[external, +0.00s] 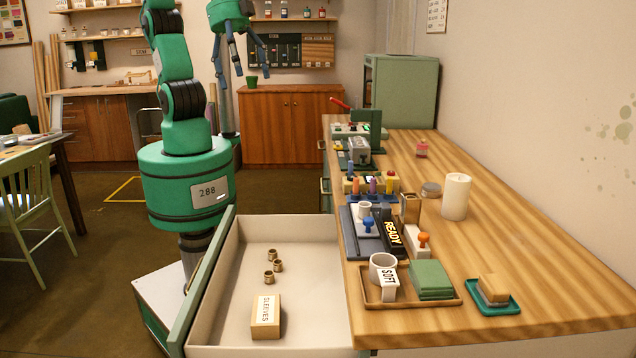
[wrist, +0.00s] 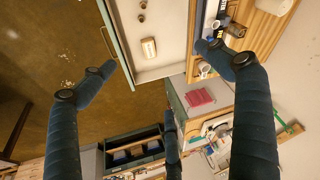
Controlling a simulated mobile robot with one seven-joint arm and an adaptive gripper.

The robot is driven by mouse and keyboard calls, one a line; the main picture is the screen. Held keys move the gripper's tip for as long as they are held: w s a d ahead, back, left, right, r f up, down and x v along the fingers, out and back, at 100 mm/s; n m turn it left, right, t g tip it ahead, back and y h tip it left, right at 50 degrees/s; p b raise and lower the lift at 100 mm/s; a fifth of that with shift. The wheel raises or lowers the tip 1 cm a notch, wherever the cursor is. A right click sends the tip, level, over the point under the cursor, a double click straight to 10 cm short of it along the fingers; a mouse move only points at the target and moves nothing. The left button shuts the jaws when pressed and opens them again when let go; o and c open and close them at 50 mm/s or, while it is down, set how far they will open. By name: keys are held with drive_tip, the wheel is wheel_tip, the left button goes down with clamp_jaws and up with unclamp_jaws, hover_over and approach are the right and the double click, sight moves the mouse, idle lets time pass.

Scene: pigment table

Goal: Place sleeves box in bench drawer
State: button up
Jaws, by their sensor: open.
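The sleeves box (external: 265,317) is a small tan block with a white label reading "SLEEVES". It lies on the floor of the pulled-out bench drawer (external: 225,325), near the drawer's front end in the external view. The box (wrist: 149,48) also shows inside the drawer (wrist: 152,74) in the wrist view, between and beyond my fingers. My gripper (external: 245,75) is open and empty, raised high at the back in the external view. In the wrist view my gripper (wrist: 158,78) has its dark blue fingers spread wide, apart from the box.
Several small brass sleeves (external: 273,266) lie loose in the drawer behind the box. The wooden bench (external: 560,290) beside it carries a tray (external: 450,301) with a mug and green pads, a candle (external: 456,197) and stamps. A pale green chair (external: 40,205) stands at left.

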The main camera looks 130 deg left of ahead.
drive_tip(key=s+a+r+n+t, duration=0.1)
drive_tip(key=s+a+r+n, duration=0.1)
drive_tip(key=s, duration=0.9)
drive_tip(key=shift+a+r, duration=0.4)
drive_tip(key=shift+r, duration=0.2)
drive_tip(key=shift+s, duration=0.1)
drive_tip(key=shift+o, duration=1.4)
drive_tip(key=shift+d, duration=0.1)
